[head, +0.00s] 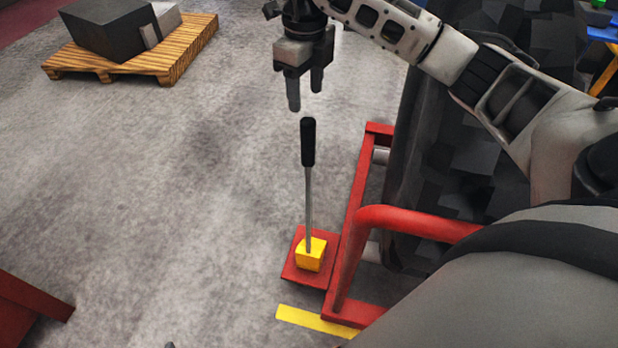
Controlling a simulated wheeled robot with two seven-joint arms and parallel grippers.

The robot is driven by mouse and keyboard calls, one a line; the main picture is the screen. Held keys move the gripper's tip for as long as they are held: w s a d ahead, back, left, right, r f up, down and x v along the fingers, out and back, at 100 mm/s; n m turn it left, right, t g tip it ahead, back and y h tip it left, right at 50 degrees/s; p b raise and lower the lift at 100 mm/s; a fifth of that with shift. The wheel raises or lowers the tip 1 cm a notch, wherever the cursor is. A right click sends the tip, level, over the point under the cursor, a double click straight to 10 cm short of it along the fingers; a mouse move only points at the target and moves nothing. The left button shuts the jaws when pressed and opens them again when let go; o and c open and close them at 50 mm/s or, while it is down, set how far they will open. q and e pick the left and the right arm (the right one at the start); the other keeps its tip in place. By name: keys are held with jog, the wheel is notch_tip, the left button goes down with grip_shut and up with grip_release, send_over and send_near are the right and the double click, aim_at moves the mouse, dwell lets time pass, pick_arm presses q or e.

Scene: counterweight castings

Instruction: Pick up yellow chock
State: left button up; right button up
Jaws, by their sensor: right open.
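The yellow chock (311,254) is a small yellow block with a thin grey rod rising from it, topped by a black handle (308,142). It sits on a small red plate (298,272) at the side of a red frame. My right gripper (305,98) is above the black handle, fingers pointing down. Its fingers are apart and empty, and a gap shows between the fingertips and the handle top. My left gripper is not in view.
The red frame (352,225) with a curved bar stands right of the chock, beside a large dark wheel-like shape (440,150). A wooden pallet (165,62) with dark and grey blocks lies at upper left. Yellow tape (312,320) marks the floor.

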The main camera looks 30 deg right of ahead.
aim_at(307, 121)
notch_tip(307, 121, down, 10)
jog(key=shift+d+f+p, duration=0.1)
jog(key=shift+d+p, duration=0.05)
jog(key=shift+p, duration=0.65)
jog(key=c, duration=1)
jog(key=shift+w+r, duration=0.15)
jog(key=shift+r, duration=0.05)
jog(key=shift+c, duration=0.2)
